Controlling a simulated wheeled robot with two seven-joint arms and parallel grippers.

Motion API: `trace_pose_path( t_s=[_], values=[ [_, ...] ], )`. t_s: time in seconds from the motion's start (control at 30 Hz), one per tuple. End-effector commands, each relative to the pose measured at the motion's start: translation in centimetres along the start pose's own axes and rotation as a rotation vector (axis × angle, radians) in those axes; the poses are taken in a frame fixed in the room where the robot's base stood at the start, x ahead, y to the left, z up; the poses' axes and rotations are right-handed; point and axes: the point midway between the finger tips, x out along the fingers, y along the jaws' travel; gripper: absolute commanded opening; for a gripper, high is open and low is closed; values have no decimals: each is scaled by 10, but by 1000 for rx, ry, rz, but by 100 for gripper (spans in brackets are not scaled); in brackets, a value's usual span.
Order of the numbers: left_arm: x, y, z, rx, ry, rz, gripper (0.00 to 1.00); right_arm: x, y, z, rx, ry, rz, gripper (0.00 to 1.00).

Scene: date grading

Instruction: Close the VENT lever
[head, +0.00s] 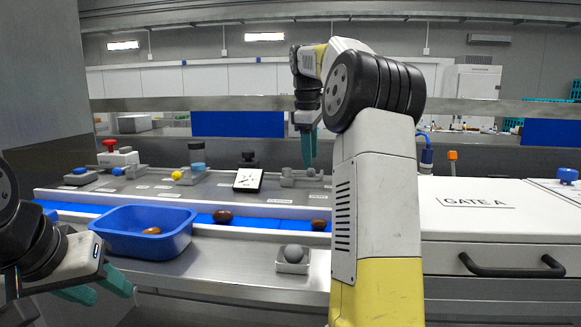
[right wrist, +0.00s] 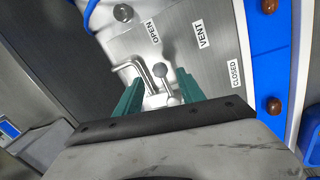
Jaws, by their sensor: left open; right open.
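The VENT lever (right wrist: 159,71) is a small metal lever with a grey ball knob on a steel panel. In the right wrist view its knob lies nearer the OPEN label (right wrist: 152,31) than the CLOSED label (right wrist: 236,73). My right gripper (right wrist: 160,88) is open, with one green finger on each side of the lever; I cannot tell whether either touches it. In the head view this gripper (head: 308,150) points down at the lever's fitting (head: 300,178) at the back of the panel. My left gripper (head: 106,289) is open and empty at the lower left, before the blue bin.
A blue bin (head: 140,246) holding a brown date stands by the blue belt (head: 265,222), which carries more dates. A bent metal pipe (right wrist: 130,67) is close beside the lever. The GATE A box (head: 500,220) is at right. Other controls stand left of the lever.

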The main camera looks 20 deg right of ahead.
Motion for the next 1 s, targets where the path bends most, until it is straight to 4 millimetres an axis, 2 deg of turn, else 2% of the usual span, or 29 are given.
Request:
trace_pose_path(
  t_s=[0.1,0.23,0.4,0.6,0.63,0.87,1.0],
  values=[
    [0,0,0,0,0,0,42,20,-1,1,2,-1,-3,46],
    [0,0,0,0,0,0,42,35,0,0,2,0,-1,46],
    [0,0,0,0,0,0,42,43,0,0,2,1,0,46],
    [0,0,0,0,0,0,42,44,0,0,3,1,1,46],
    [0,0,0,0,0,0,42,44,0,0,3,1,1,44],
    [0,0,0,0,0,0,42,43,0,0,2,1,1,0],
    [0,0,0,0,0,0,42,43,0,0,2,1,1,0]
  ],
)
